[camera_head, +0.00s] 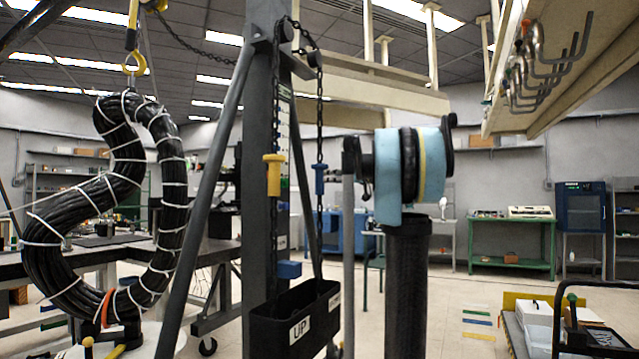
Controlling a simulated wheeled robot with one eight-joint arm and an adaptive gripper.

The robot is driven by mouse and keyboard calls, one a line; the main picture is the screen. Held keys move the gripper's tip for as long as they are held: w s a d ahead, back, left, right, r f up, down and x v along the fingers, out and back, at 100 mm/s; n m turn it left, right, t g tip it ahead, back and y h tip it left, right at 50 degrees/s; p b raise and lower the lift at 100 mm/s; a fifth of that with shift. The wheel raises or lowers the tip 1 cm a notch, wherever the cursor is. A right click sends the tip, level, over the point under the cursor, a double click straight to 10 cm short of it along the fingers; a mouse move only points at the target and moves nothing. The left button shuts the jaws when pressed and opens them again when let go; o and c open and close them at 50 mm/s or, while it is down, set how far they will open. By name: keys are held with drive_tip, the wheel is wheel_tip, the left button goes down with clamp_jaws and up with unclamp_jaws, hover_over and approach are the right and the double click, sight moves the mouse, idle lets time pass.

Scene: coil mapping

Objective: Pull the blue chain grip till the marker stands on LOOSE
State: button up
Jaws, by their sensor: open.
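The blue chain grip (319,180) is a blue sleeve on the right run of a dark hanging chain. A yellow grip (273,175) sits on the left run at about the same height. A narrow scale strip (284,125) shows on the post behind the chain. Its lettering is too small to read, so I cannot tell where the marker stands or find the word LOOSE. A blue block (289,270) is low on the post. My gripper is not in view.
A black bin (290,325) labelled UP hangs below the chains. A black column (408,290) with a blue-padded head (428,162) stands just right. A black cable coil (163,190) hangs from a yellow hook at left. Hooks hang from a beam overhead right.

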sight(320, 178)
drive_tip(key=x, duration=0.8)
drive_tip(key=shift+w+a, duration=0.2)
clamp_jaws()
